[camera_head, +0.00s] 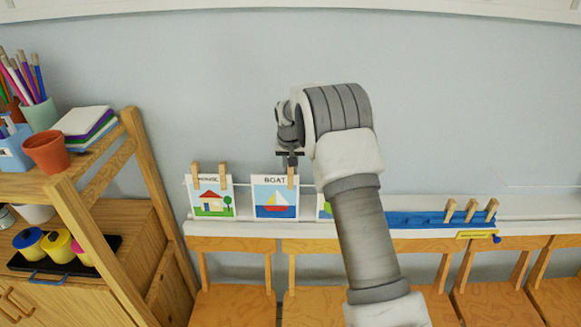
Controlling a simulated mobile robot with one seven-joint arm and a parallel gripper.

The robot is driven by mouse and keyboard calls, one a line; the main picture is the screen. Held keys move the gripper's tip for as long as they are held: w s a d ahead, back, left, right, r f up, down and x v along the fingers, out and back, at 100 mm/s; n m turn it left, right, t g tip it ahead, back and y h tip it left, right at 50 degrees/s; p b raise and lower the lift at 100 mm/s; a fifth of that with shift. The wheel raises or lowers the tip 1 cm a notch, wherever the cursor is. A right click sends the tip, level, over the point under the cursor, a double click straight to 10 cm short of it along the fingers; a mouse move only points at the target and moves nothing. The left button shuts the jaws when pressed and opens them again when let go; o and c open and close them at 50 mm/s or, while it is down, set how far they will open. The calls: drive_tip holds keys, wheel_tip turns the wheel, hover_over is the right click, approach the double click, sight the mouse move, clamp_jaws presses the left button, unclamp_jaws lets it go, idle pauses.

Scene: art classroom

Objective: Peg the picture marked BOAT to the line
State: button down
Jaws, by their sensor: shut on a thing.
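The picture marked BOAT (275,200), a white card with a red and white sailboat on blue, is upright at the line (243,187). My gripper (290,160) is above its top right corner, shut on a wooden peg (291,179). The peg's lower part overlaps the card's top edge; I cannot tell whether it pinches both card and line. No peg shows at the card's top left corner. Three more wooden pegs (471,210) stand on a blue strip (415,219) to the right.
The HOUSE picture (212,203) hangs left of BOAT with two pegs. Another picture (323,207) is mostly hidden by my arm. A white ledge (225,228) runs behind chairs. A wooden shelf (100,165) with art supplies stands left. A yellow object (477,235) lies right.

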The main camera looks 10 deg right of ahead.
idle(0.4)
drive_tip(key=c, duration=0.7)
unclamp_jaws()
drive_tip(key=shift+o, duration=1.3)
drive_tip(key=p+v, duration=0.2)
drive_tip(key=v, duration=0.5)
drive_tip(key=shift+r+p, duration=0.15)
drive_tip(key=shift+p, duration=0.15)
